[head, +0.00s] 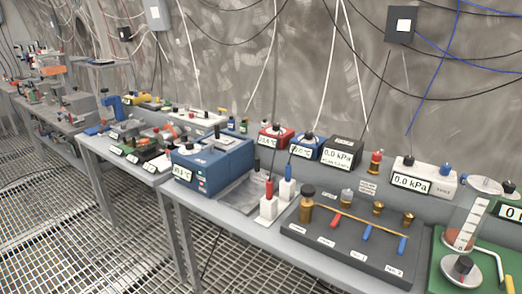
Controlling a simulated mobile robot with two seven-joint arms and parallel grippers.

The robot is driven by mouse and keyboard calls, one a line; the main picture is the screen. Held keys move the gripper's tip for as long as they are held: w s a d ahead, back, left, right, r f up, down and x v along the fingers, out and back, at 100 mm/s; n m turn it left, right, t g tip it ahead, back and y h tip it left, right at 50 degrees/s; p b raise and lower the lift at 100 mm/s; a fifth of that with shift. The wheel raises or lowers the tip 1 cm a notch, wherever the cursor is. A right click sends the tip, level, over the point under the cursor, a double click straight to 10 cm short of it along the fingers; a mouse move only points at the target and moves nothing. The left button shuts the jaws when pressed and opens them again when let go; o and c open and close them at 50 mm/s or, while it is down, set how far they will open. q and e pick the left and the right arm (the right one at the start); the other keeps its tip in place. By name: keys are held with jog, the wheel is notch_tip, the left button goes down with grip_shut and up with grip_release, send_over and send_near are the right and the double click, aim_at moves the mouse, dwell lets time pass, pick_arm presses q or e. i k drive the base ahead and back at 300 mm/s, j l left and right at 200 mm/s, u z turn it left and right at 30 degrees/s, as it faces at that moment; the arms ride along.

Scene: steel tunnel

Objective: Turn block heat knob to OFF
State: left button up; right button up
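No label reading "block heat" is legible in the head view, so I cannot tell for certain which knob is meant. A large blue box (225,163) with a small white digital display (182,173) stands on the grey benches near the middle. A dark round part (217,132) sits on top of it; whether this is a knob, and its setting, is too small to tell. Neither of my grippers is in view.
A dark manifold panel (335,258) with blue and red levers lies on the near bench. Red (275,138) and blue (305,147) meters and kPa displays (411,182) line the back. A green-based apparatus (450,262) is at right. Grated floor (110,255) is open at lower left.

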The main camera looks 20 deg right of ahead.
aim_at(189, 145)
jog(key=i+j+z, duration=0.25)
jog(key=i+z, duration=0.15)
jog(key=i+j+z, duration=0.4)
jog(key=i, duration=0.2)
